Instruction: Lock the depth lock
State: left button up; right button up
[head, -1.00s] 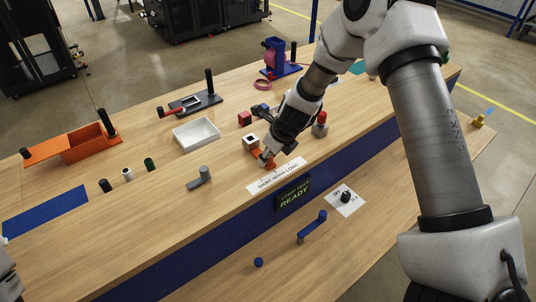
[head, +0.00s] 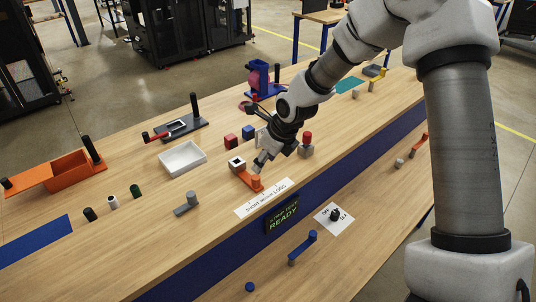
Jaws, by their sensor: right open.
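An orange lever (head: 249,181) lies on the table beside a white block with a dark square hole (head: 237,164), just behind the strip reading SHORT, MEDIUM, LONG (head: 263,198). No part is labelled as the depth lock, so I cannot tell for sure which one it is. My right gripper (head: 262,164) points down, open, just above and behind the orange lever's round end. It looks empty, and a small gap to the lever seems to show. A grey block with a red knob (head: 306,146) stands right of the gripper. My left gripper is out of view.
A grey lever (head: 186,205) stands left of the label strip. Red (head: 231,141) and blue (head: 248,132) blocks are behind the gripper. A white tray (head: 182,159) is further left. A blue lever (head: 303,247) and a dial (head: 334,215) are on the lower front surface.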

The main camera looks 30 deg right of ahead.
aim_at(192, 201)
jog(key=k, duration=1)
